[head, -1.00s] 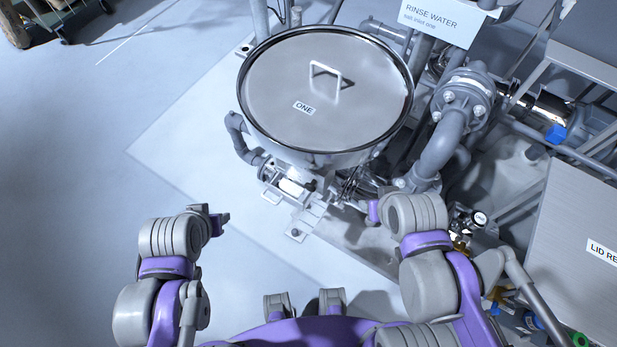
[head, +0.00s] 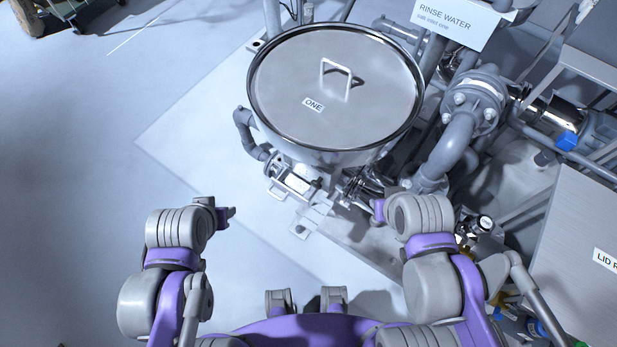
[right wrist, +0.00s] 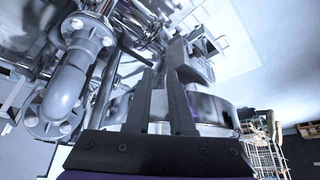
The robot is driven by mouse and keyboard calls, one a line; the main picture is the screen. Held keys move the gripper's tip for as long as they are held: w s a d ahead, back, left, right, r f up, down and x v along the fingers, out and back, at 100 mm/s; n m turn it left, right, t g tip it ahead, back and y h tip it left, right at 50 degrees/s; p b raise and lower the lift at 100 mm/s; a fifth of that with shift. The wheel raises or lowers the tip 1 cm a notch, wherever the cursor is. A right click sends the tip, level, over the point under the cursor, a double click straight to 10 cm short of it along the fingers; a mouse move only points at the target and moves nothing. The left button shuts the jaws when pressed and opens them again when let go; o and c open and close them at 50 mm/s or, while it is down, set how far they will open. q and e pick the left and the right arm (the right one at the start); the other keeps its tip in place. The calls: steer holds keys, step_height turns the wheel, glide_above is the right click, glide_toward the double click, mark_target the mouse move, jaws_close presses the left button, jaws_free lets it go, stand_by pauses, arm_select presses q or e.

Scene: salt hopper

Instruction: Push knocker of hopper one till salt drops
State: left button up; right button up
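Hopper one (head: 385,85) is a round steel vessel with a handled lid labelled "ONE", in the upper middle of the head view. A bracketed metal fitting (head: 297,183) sits under its front side; I cannot tell for sure whether this is the knocker. My right gripper (head: 376,210) is right of and slightly nearer than that fitting, apart from it. In the right wrist view the two dark fingers of this gripper (right wrist: 160,72) stand apart with nothing between them. My left gripper (head: 230,213) is left of the fitting over the floor; its finger gap is hidden.
Grey flanged pipes (head: 455,140) crowd the hopper's right side, under a "RINSE WATER" sign (head: 448,22). A steel surface (head: 580,230) lies at the right. A wheeled cart (head: 60,15) stands at the far left. The floor on the left is clear.

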jaws_close()
stand_by(1.4)
